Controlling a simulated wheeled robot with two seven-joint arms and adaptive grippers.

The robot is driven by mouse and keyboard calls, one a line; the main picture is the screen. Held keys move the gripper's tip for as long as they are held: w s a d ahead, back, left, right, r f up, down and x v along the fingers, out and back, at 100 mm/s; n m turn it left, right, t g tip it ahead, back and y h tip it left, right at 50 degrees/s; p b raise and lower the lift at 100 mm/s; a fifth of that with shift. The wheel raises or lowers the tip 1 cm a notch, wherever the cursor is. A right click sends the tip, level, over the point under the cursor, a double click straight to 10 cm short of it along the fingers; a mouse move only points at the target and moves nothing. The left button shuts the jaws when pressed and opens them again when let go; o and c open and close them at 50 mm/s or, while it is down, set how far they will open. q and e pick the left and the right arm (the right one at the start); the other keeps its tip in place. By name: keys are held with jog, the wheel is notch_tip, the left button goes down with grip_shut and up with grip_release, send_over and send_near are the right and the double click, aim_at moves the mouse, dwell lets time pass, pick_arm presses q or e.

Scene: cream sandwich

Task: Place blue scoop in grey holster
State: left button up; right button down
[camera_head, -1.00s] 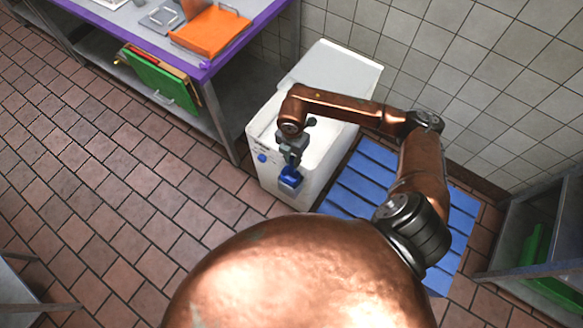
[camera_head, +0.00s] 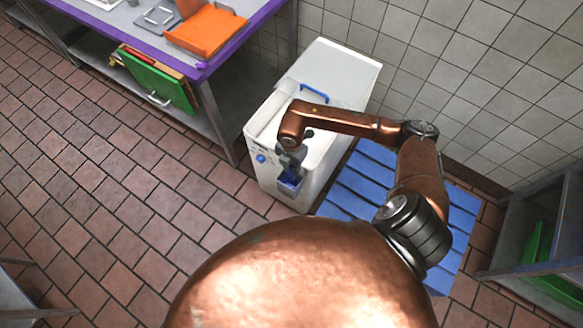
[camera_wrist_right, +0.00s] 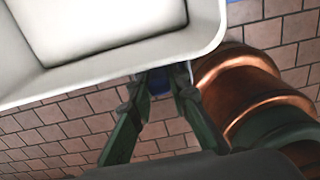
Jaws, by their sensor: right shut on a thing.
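My right gripper (camera_head: 291,158) is at the front side of the white bin, shut on the blue scoop (camera_head: 290,180). The scoop hangs below the fingers, close to the bin's front wall. In the right wrist view, the two fingers (camera_wrist_right: 158,90) close on the scoop (camera_wrist_right: 158,82), which is mostly hidden behind the white rim. Grey parts show around the scoop, but I cannot tell the grey holster from the gripper there, nor whether the scoop is inside it. My left gripper is not in view.
The white bin (camera_head: 329,72) has a blue handle (camera_head: 313,91) on its lid and a blue knob (camera_head: 260,158) in front. A blue slatted pallet (camera_head: 365,190) lies to its right. A purple-edged table (camera_head: 222,58) stands left. A shelf (camera_head: 535,180) stands right. Brick floor is clear at left.

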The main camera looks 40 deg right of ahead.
jog(key=c, duration=1.8)
grip_release()
notch_tip(320, 180, up, 12)
jog(key=shift+r+p, duration=0.15)
jog(key=shift+p, duration=1.1)
